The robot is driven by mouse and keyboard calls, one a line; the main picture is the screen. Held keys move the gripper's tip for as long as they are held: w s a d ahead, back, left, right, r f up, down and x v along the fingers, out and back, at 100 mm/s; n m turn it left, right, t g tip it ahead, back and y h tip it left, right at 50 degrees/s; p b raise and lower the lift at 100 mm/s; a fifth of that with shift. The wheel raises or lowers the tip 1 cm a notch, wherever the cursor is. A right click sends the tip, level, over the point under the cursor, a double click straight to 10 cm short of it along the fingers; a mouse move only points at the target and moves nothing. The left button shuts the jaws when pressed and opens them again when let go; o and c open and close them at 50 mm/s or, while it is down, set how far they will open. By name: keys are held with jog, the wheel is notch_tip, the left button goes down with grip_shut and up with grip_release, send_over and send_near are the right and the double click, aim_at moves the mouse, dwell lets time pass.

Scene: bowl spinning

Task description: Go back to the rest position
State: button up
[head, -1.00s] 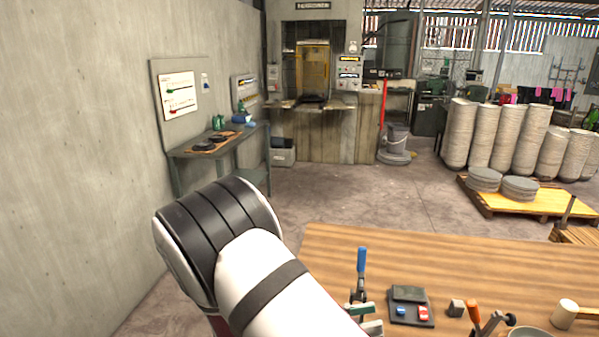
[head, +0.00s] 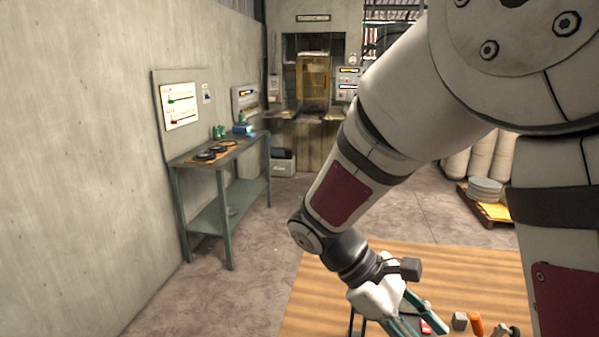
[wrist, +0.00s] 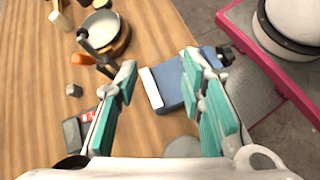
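My gripper (head: 408,318) hangs low over the striped wooden table (head: 312,290), at the bottom of the head view. In the wrist view my gripper (wrist: 159,64) is open, with its two teal-padded fingers spread well apart. A blue and white object (wrist: 168,88) shows between and beyond the fingers, near the table edge. I see no object held between the pads. My arm is bent, with the elbow high at the upper right of the head view, and hides much of the table and the background.
In the wrist view a pale bowl (wrist: 101,28), an orange-handled tool (wrist: 80,59) and a small grey block (wrist: 74,90) are on the table. A green side table (head: 225,208) stands by the left wall. Open floor (head: 225,295) lies between the wall and the wooden table.

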jog(key=s+r+m+t+y, duration=0.8)
jog(key=r+m+t+y, duration=0.1)
jog(key=r+m, duration=0.1)
jog(key=shift+r, duration=0.45)
dwell(0.6)
